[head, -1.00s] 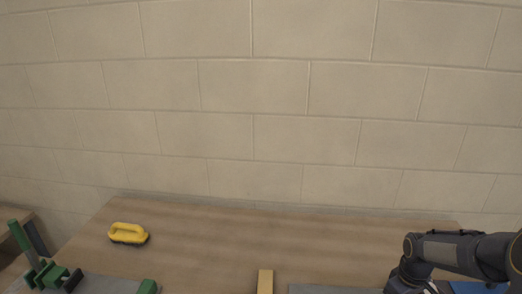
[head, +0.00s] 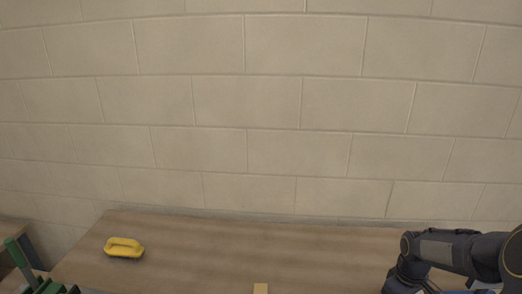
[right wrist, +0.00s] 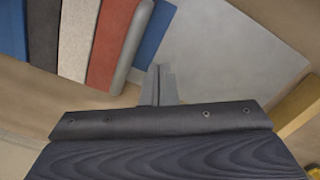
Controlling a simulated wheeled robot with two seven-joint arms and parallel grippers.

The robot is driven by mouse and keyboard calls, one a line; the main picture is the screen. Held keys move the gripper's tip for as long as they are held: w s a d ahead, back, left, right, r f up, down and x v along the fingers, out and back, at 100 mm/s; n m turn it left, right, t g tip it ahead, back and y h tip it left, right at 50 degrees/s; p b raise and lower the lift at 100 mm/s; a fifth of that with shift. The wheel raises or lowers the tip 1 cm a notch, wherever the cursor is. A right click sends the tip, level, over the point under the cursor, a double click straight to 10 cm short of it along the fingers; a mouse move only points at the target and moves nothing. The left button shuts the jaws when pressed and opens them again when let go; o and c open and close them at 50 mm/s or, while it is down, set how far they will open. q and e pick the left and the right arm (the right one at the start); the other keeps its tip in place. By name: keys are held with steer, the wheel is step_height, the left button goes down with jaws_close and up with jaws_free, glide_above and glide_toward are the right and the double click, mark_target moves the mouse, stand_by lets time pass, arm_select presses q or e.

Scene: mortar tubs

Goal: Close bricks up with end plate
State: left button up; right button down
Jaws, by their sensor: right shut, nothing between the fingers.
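In the right wrist view, a row of upright bricks stands at the upper left: a blue one (right wrist: 8,28), a dark one (right wrist: 43,35), a pale speckled one (right wrist: 77,38) and a red one (right wrist: 112,45). A narrow grey piece (right wrist: 133,48) stands against the red brick; I cannot tell whether it is the end plate. A blue piece (right wrist: 155,30) lies just past it. My right gripper (right wrist: 160,78) is shut and empty, apart from the row. In the head view only my right arm shows, at the lower right. My left gripper is not in view.
A flat grey sheet (right wrist: 215,50) lies right of the row, with a yellowish wooden piece (right wrist: 300,105) at the right edge. In the head view, a yellow-handled float (head: 124,247) and a green clamp (head: 22,258) are at the left. The wooden table (head: 270,245) is clear behind.

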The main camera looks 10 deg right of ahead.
steer(key=r+p, duration=0.1)
steer(key=r, duration=0.1)
steer(key=a+r+p, duration=0.1)
steer(key=r+p, duration=0.1)
steer(key=r, duration=0.1)
steer(key=shift+w+a, duration=0.15)
steer(key=shift+w, duration=0.05)
steer(key=s+a+r+m+t+y, duration=0.1)
steer(key=s+a+r+t, duration=0.15)
steer(key=a+r, duration=0.3)
steer(key=s+a+r+m+t, duration=0.1)
steer(key=s+a+r, duration=0.2)
steer(key=a+r, duration=0.3)
steer(key=s+a+m+t+y, duration=0.2)
steer(key=s+a, duration=0.6)
steer(key=a, duration=0.3)
steer(key=shift+s+a+r+y, duration=0.25)
steer(key=shift+s+r+y, duration=0.05)
steer(key=shift+s+y, duration=0.1)
steer(key=shift+d, duration=0.1)
